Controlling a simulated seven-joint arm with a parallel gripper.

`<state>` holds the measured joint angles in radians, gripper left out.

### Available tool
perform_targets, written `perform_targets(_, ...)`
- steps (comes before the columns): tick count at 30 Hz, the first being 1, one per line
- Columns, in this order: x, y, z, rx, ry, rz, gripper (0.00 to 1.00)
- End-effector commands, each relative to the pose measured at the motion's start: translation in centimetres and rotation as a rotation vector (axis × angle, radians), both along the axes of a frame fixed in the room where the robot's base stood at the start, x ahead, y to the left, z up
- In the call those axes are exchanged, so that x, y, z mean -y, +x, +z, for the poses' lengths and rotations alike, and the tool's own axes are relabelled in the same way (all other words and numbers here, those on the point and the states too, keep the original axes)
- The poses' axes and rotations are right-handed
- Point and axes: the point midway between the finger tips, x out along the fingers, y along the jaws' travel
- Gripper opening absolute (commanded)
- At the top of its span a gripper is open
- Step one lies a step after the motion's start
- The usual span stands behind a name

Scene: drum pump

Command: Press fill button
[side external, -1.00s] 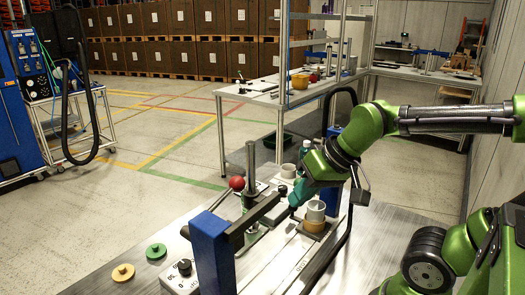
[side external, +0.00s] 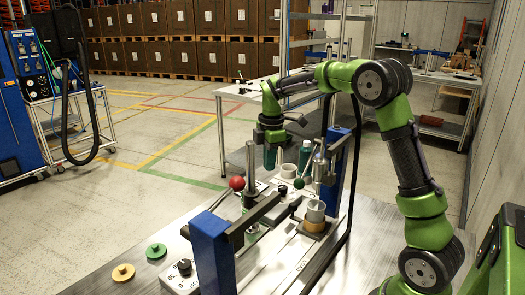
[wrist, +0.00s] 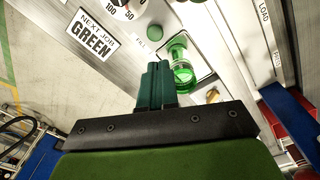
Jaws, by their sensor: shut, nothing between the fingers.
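The fill button is a round green button (wrist: 155,33) beside a "FILL" label on the light panel, at the top middle of the wrist view. My gripper (wrist: 154,66) has its teal fingers together and empty, and its tips appear just below the button in that picture. I cannot tell the height of the tips over the panel. A clear green vessel (wrist: 182,72) stands right of the fingers. In the side view my gripper (side external: 269,167) points down above the fixture, behind the dark crossbar. I cannot make out the fill button there.
A dial (wrist: 122,8) and a "NEXT JOB GREEN" card (wrist: 91,36) lie left of the button.

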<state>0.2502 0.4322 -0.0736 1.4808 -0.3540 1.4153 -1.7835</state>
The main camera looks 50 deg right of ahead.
Motion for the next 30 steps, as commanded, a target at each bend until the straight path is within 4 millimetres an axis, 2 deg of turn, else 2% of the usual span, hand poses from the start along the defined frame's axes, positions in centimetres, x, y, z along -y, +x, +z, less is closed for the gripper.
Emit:
perform_targets(6, 0.9, 1.2, 1.3, -0.012, -0.026, 0.344, 0.0)
perform_targets(12, 0.7, 0.8, 1.5, -0.025, -0.02, 0.501, 0.0)
perform_targets(25, 0.7, 0.8, 1.4, -0.025, -0.019, 0.527, 0.0)
perform_targets(30, 0.7, 0.8, -0.3, -0.028, -0.017, 0.527, 0.0)
